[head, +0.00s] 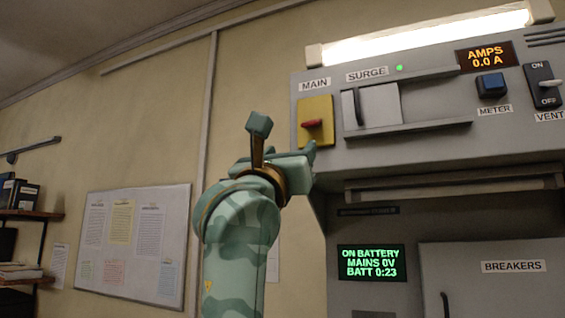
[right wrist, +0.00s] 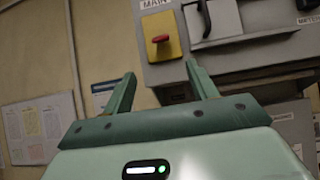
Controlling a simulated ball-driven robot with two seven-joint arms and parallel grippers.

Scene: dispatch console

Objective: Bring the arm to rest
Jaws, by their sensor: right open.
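My right arm, green camouflage, rises in the middle of the head view. Its gripper (head: 290,150) is beside the lower left edge of the console, just below the yellow MAIN plate (head: 315,108) with its red handle (head: 312,123). In the right wrist view the two fingers of the gripper (right wrist: 158,88) stand wide apart with nothing between them. The yellow plate with the red knob (right wrist: 160,39) shows beyond and above the fingertips, apart from them. My left gripper is not in view.
The console (head: 420,150) carries a SURGE slide door (head: 375,107), a blue METER button (head: 491,85) and a VENT switch (head: 544,85). A green display (head: 371,262) reads ON BATTERY, MAINS 0V. A BREAKERS door (head: 490,290) is below.

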